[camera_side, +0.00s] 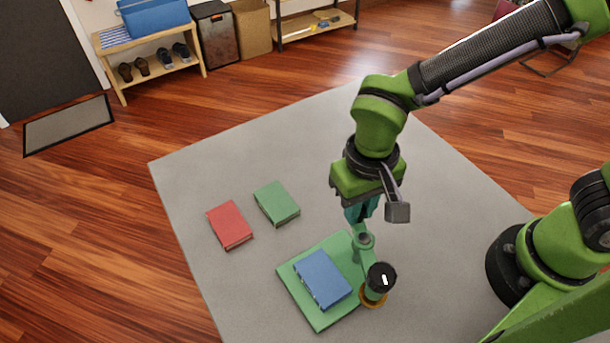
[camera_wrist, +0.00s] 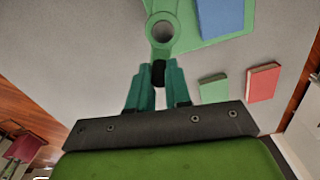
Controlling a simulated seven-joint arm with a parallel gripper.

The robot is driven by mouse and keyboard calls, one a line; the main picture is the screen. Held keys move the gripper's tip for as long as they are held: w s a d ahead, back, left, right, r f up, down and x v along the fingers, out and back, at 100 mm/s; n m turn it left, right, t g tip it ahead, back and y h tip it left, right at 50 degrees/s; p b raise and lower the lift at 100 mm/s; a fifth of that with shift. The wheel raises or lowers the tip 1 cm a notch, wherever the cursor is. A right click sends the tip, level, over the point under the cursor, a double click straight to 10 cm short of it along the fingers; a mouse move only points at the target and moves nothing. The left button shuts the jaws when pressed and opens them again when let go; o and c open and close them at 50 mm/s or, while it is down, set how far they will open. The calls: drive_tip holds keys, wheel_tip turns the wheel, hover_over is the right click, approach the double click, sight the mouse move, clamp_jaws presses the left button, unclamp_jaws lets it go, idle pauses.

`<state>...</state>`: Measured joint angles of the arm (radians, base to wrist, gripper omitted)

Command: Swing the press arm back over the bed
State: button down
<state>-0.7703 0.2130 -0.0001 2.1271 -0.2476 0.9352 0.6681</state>
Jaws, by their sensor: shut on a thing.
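The press has a flat green bed (camera_side: 313,318) with a blue book (camera_side: 323,279) lying on it. A post with a black cap (camera_side: 382,277) and a gold-coloured base ring stands at the bed's right edge. The green press arm (camera_side: 362,258) reaches from the post toward the back, along the bed's right edge and not over the book. Its ring end (camera_wrist: 162,30) shows large in the wrist view. My gripper (camera_side: 361,211) points down at the arm's far end. Its teal fingers are shut on a short black handle (camera_wrist: 158,73) beside the ring.
A red book (camera_side: 230,226) and a green book (camera_side: 276,203) lie on the grey mat (camera_side: 230,180), back left of the bed. The mat between them and the press is clear. A shoe bench (camera_side: 150,65) and shelf stand far off at the back.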

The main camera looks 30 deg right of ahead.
drive_tip(key=m, duration=0.2)
drive_tip(key=d+m, duration=0.1)
drive_tip(key=shift+s+r, duration=0.1)
drive_tip(key=shift+s, duration=0.2)
drive_tip(key=shift+s+d+m, duration=0.25)
drive_tip(key=shift+s+m, duration=0.25)
drive_tip(key=shift+m, duration=1.2)
drive_tip(key=shift+s+d+m, duration=0.25)
drive_tip(key=shift+s+m, duration=0.25)
drive_tip(key=shift+m, duration=1.2)
drive_tip(key=shift+s+d+m, duration=0.25)
drive_tip(key=shift+s+m, duration=0.25)
drive_tip(key=shift+m, duration=1.2)
drive_tip(key=c, duration=1.1)
unclamp_jaws()
drive_tip(key=shift+o, duration=0.2)
wheel_tip(320, 180, up, 17)
drive_tip(key=shift+s, duration=0.1)
